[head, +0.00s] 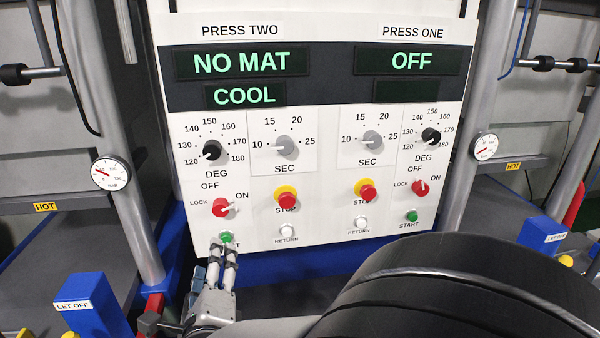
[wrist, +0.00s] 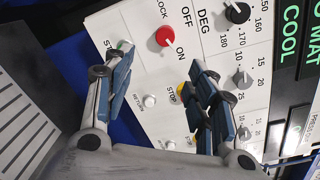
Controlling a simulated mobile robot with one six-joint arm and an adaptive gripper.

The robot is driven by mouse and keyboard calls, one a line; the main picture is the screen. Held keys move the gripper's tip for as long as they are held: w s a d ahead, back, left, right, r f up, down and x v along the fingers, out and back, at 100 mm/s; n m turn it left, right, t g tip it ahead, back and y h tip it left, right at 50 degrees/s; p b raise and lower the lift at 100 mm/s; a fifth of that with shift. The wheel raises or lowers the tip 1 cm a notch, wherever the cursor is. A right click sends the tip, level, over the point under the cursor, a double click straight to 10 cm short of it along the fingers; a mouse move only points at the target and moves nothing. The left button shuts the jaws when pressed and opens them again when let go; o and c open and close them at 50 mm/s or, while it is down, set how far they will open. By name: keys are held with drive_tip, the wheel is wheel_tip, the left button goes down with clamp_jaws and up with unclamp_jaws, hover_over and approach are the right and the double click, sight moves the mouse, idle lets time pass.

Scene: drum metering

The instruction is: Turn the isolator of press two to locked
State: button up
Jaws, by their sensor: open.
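The isolator of press two is a red round knob (head: 222,207) on the white panel, below the DEG dial and left of the stop button. Its labels read LOCK at left, OFF above and ON at right. Its pale pointer lies on the right, toward the ON side. In the wrist view the knob (wrist: 165,37) shows beyond and between the fingertips. My gripper (head: 224,243) is open and empty, below the knob in front of the green start button (head: 227,237), partly covering its label. In the wrist view the gripper (wrist: 160,58) has its fingers wide apart, clear of the knob.
Press two's display (head: 243,63) reads NO MAT and COOL; press one's (head: 411,62) reads OFF. A red and yellow stop button (head: 286,198) and white return button (head: 287,231) sit right of the isolator. Press one's similar red isolator (head: 420,187) is far right.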

drive_tip(key=b, duration=0.2)
approach(219, 210)
drive_tip(key=shift+m+t, duration=0.3)
drive_tip(key=shift+m, duration=0.1)
drive_tip(key=x, duration=0.9)
drive_tip(key=shift+f, duration=0.3)
drive_tip(key=c, duration=1)
